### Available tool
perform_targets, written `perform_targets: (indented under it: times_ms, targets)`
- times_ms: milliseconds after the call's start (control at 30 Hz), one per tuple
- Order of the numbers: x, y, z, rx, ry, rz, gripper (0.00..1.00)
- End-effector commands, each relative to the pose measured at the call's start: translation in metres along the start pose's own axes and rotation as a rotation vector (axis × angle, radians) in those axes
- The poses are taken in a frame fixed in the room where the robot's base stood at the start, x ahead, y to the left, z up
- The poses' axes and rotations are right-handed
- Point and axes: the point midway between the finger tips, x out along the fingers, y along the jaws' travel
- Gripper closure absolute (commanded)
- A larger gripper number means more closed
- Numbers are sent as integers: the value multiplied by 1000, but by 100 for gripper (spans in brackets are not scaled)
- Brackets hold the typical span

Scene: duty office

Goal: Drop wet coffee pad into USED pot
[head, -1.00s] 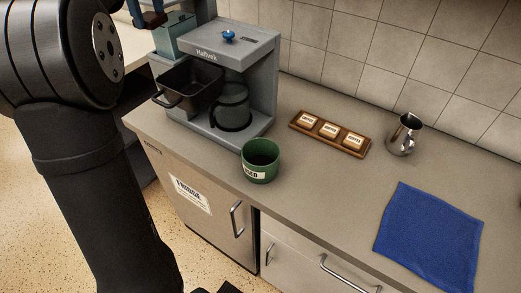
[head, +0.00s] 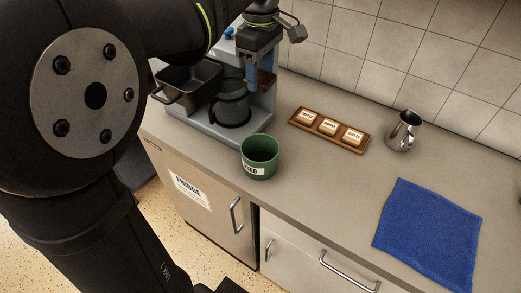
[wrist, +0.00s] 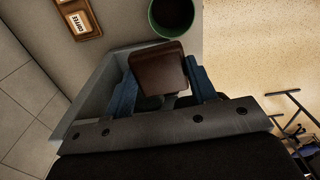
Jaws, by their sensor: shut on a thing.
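The wet coffee pad (wrist: 158,68) is a dark brown, squarish piece between the blue fingers of my gripper (wrist: 162,85) in the wrist view. In the head view my gripper (head: 263,84) is shut on the pad (head: 265,86), in front of the coffee machine's right side and above the counter. The USED pot (head: 258,168) is a green, open-topped pot with a white label, upright near the counter's front edge. In the wrist view the pot (wrist: 154,24) lies just beyond the pad, and its dark inside shows. The pad appears apart from the pot.
The grey coffee machine (head: 190,126) holds a glass jug (head: 231,106); its black basket (head: 184,88) sticks out left. A wooden tray (head: 291,123) with labelled coffee packs, a steel pitcher (head: 404,134) and a blue cloth (head: 428,230) lie right. The counter right of the pot is clear.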

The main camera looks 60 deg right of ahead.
Motion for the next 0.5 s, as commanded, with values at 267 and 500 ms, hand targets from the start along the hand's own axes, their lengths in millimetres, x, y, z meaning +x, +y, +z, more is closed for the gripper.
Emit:
perform_targets:
  times_ms: [267,500]
  targets:
    - [59,-11,17,60,0,0,70]
    - [79,-13,19,69,0,0,70]
